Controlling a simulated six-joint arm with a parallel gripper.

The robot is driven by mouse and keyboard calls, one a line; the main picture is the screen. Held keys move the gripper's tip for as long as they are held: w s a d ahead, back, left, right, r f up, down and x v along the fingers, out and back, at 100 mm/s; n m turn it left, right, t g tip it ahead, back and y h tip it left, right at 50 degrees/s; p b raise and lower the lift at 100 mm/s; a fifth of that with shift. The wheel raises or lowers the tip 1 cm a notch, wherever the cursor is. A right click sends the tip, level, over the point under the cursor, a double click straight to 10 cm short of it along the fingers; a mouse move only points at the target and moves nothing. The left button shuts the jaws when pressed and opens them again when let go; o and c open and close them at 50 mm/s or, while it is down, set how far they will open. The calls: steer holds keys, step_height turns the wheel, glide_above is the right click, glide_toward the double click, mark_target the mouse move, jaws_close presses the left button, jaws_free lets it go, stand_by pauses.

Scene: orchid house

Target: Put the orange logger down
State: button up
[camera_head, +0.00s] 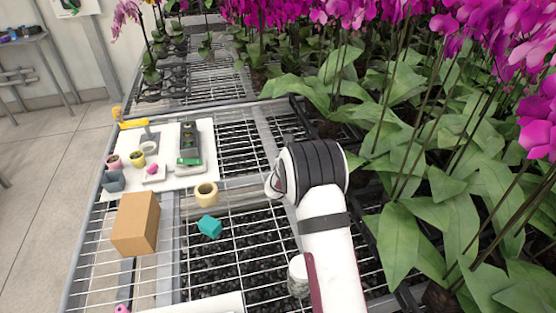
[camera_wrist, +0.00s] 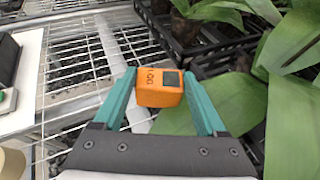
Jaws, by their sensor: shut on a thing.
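The orange logger (camera_wrist: 159,90) is a small orange block with a dark square and dark lettering on it. In the wrist view it sits between the teal fingers of my gripper (camera_wrist: 160,92), which is shut on it. A green leaf and the wire bench (camera_wrist: 78,62) show beyond and below it. In the head view my white and black arm covers the gripper and the logger, so neither shows there. I cannot tell how high the logger is above the bench.
A white board (camera_head: 204,133) with small pots and a dark green-faced device (camera_head: 189,146) lies at the left. Orchids with broad leaves (camera_head: 446,222) crowd the right.

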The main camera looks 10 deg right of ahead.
steer(key=s+m+g+h, duration=0.3)
steer(key=s, duration=1.7)
steer(key=w+a+f, duration=0.2)
steer(key=a, duration=0.1)
steer(key=w+a+f, duration=0.4)
steer(key=a, duration=0.1)
steer(key=shift+a, duration=0.35)
steer(key=shift+t, duration=0.3)
steer(key=shift+f, duration=2)
